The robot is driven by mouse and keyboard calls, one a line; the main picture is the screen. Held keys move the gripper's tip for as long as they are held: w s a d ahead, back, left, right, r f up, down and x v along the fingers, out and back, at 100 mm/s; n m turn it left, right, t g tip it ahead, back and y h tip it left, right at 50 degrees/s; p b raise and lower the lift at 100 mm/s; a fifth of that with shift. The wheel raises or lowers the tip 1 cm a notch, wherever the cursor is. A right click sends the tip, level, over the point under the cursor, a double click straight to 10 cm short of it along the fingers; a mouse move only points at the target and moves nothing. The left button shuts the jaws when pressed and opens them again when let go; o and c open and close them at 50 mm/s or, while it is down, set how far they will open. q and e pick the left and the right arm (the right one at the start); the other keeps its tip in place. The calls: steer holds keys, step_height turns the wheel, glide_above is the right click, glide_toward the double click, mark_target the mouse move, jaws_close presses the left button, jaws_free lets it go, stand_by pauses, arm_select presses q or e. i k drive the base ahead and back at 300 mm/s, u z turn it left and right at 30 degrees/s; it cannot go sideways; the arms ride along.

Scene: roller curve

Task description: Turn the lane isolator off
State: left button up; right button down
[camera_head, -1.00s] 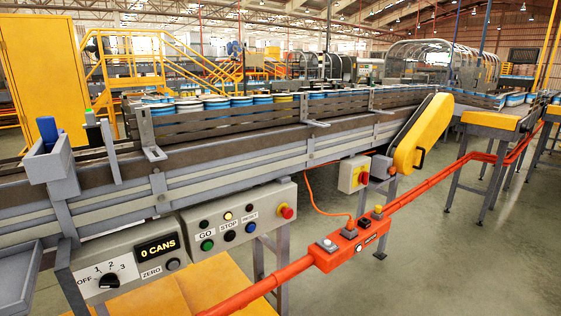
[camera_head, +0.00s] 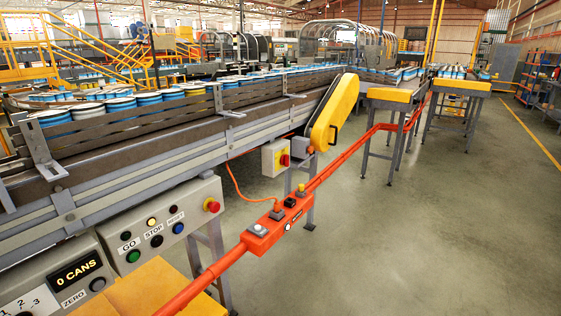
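A small box with a yellow face and a red knob (camera_head: 276,157) is mounted below the conveyor rail, left of the yellow belt guard; it looks like the isolator. Its knob faces right and its setting is too small to tell. An orange cable (camera_head: 236,182) runs from near it down to the orange rail box. Neither of my grippers is in view.
A conveyor (camera_head: 150,150) carrying blue-and-white cans runs along the left. An orange rail (camera_head: 345,155) with a button box (camera_head: 278,222) crosses in front of the isolator. A control panel (camera_head: 160,228) and a counter reading 0 CANS (camera_head: 75,271) stand lower left. The floor at right is clear.

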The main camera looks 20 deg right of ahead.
mark_target(285, 159)
steer(key=u, duration=0.15)
steer(key=k, duration=0.4)
steer(key=z, duration=1.5)
steer(key=i, duration=1.4)
steer(key=z, duration=0.85)
steer(key=i, duration=2.15)
steer(key=u, duration=0.75)
steer(key=i, duration=1)
steer(key=u, duration=1.55)
steer(key=i, duration=0.6)
steer(key=u, duration=0.5)
